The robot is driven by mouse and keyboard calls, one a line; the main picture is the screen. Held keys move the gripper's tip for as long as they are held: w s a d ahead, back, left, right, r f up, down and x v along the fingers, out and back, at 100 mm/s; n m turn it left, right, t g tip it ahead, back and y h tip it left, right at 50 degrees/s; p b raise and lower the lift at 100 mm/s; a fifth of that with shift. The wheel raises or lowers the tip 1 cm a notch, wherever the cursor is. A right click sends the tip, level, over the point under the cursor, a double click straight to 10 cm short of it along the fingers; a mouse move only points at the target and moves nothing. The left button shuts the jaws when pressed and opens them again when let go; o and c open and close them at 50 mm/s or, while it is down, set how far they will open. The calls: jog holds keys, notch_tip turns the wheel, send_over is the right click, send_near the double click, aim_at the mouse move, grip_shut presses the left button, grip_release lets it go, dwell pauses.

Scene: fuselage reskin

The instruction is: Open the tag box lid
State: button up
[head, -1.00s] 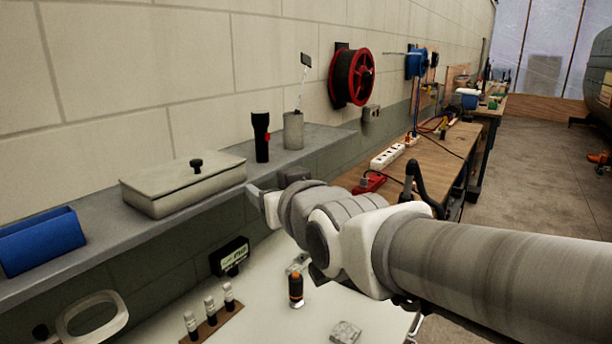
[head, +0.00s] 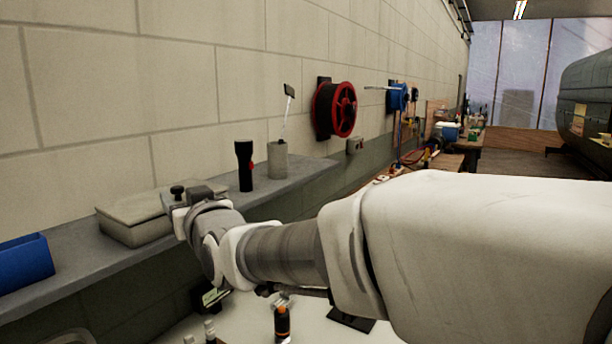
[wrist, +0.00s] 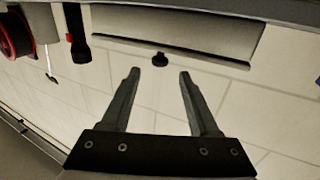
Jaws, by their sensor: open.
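The tag box (head: 130,222) is a grey-beige rectangular box on the wall shelf. Its flat lid (head: 125,205) is on, with a small dark knob (head: 177,190) on top. In the wrist view, which looks upside down, the box (wrist: 175,28) is at the top and the knob (wrist: 160,59) sticks out from its lid. My gripper (wrist: 158,74) is open and empty, its two fingers spread and pointing at the knob, which shows between and just beyond their tips. In the head view my gripper (head: 188,194) is close to the knob and hides the box's right part.
On the shelf (head: 60,255), a blue bin (head: 25,262) is left of the box. A black flashlight (head: 244,166) and a grey cup (head: 278,160) stand to the right. The wall (head: 90,120) is behind. A red reel (head: 335,110) hangs on it. A white bench with small items is below.

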jog(key=p+x, duration=0.1)
jog(key=x, duration=0.8)
grip_shut()
dwell(1.4)
